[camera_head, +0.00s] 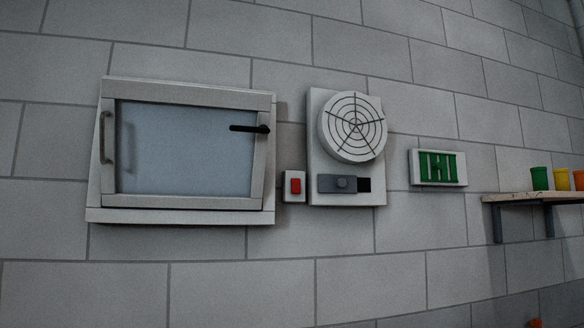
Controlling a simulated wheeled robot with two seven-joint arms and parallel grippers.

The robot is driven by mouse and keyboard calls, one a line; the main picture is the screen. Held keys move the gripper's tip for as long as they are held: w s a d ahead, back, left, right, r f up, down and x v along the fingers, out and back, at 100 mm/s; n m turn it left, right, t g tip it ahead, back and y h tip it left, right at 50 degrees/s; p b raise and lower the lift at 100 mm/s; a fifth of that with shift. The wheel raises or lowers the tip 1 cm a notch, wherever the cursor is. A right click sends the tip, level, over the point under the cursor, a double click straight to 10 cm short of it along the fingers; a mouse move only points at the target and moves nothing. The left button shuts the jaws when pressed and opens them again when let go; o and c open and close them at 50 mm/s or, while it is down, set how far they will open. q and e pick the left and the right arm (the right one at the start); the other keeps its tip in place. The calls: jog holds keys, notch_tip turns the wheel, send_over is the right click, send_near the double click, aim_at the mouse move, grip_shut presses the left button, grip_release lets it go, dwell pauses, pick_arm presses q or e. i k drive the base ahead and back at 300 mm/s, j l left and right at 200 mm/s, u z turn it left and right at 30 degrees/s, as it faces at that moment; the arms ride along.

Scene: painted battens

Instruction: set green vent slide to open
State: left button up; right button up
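The green vent slide (447,167) is a small green grille of upright bars in a white frame on the block wall, right of the round fan. A few narrow gaps show between its bars; I cannot tell how far it is open. Neither of my grippers is in view, and nothing touches the vent.
Left of it, a white plate carries a round fan grille (352,126) and a grey slider (343,184). A red switch (295,186) and a framed window (185,150) with a black handle are further left. A shelf (520,197) with coloured cups juts out at right.

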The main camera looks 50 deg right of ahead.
aim_at(436, 166)
jog(key=z, duration=2.5)
jog(key=i+l+u, duration=0.1)
jog(key=i+l, duration=1.05)
jog(key=l, duration=0.15)
jog(key=i+l+u, duration=0.15)
jog(key=i+l, duration=0.45)
jog(key=l, duration=0.1)
